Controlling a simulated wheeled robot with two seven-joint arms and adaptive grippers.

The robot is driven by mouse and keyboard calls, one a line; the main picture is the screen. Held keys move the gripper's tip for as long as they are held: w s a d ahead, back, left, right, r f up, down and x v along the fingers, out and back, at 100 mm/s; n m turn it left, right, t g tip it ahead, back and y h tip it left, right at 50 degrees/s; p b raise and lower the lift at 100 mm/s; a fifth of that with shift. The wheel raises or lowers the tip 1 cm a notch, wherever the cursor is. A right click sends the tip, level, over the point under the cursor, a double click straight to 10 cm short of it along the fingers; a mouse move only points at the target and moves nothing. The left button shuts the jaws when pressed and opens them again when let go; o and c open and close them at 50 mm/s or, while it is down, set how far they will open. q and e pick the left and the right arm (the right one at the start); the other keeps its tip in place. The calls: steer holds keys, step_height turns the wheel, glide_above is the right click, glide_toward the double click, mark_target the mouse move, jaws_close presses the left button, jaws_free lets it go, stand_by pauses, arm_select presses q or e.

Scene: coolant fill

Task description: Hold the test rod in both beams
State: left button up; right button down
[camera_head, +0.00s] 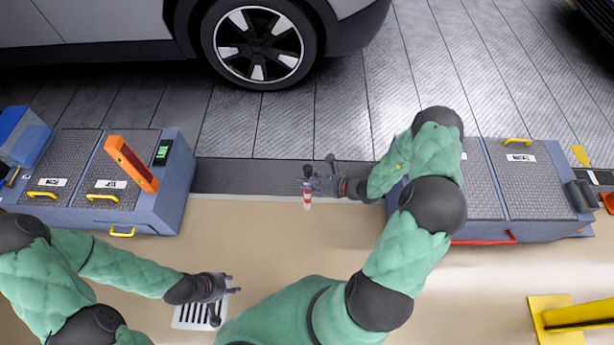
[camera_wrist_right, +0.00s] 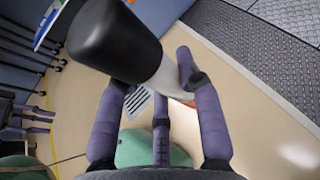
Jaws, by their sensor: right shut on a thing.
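The test rod (camera_head: 307,198) has a black grip and a red-and-white banded lower part. My right gripper (camera_head: 318,182) is shut on it, holding it over the dark strip and floor edge between the two blue-grey cabinets. In the right wrist view, the rod's black grip (camera_wrist_right: 115,42) is large and its pale shaft passes between my fingers; its lower end is partly hidden. My left gripper (camera_head: 222,292) is open and empty, low over a white slotted floor grate (camera_head: 188,316). No beams are visible.
The left cabinet (camera_head: 172,190) bears an orange upright block (camera_head: 130,164) and a small green-faced device (camera_head: 163,152). The right cabinet (camera_head: 540,190) is partly behind my right arm. A car wheel (camera_head: 259,46) stands at the back. A yellow stand (camera_head: 570,315) is at lower right.

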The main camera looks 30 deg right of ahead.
mark_target(307, 170)
steer(key=shift+s+a+r+p, duration=0.1)
steer(key=shift+s+r+p, duration=0.1)
steer(key=shift+r+p, duration=1.6)
steer(key=shift+s+a+r+p, duration=0.15)
steer(key=shift+r+p, duration=1.15)
steer(key=shift+r, duration=0.95)
steer(key=shift+s+a+r+p, duration=0.1)
steer(key=shift+s+r+p, duration=0.1)
steer(key=shift+r+p, duration=1.6)
steer(key=shift+w+d+r+b, duration=0.1)
steer(key=shift+w+d+b, duration=0.3)
steer(key=shift+w, duration=0.15)
steer(key=w+d+b, duration=0.2)
steer(key=w+d, duration=0.3)
steer(key=w, duration=0.4)
steer(key=shift+d, duration=0.25)
steer(key=shift+w, duration=0.1)
